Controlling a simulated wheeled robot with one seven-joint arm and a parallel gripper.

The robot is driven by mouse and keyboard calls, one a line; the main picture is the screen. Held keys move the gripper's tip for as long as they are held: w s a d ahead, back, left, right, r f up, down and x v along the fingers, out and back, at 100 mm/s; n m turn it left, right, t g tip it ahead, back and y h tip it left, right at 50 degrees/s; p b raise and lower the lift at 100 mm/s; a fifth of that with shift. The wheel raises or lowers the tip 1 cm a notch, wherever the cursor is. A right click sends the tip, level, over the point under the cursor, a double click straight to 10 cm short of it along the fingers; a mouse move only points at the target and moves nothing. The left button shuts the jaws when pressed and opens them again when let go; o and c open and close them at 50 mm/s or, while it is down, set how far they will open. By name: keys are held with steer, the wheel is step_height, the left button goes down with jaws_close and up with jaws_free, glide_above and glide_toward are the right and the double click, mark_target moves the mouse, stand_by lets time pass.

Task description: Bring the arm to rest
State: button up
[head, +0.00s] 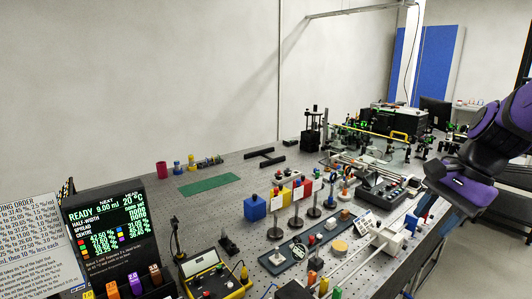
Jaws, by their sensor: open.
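My arm shows at the right edge of the head view as dark and purple links, folded and held beside and above the right side of the bench. I cannot make out any gripper fingers among these links. The arm parts stand in front of the right end of the bench (240,167) and hide some of it. No part of the arm that shows is seen holding anything.
A display box (105,222) and a printed sheet (35,240) stand at the front left. A green mat (209,185) lies behind. A blue block (254,207), posts, a yellow-edged control box (212,280) and optics crowd the middle. A blue panel (437,58) stands behind.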

steer(key=s+r+n+t+h, duration=0.4)
steer(key=s+r+n, duration=0.4)
steer(key=s+n, duration=0.3)
steer(key=shift+n+t, duration=0.4)
steer(key=shift+n, duration=0.2)
steer(key=shift+a+f, duration=0.1)
stand_by(0.7)
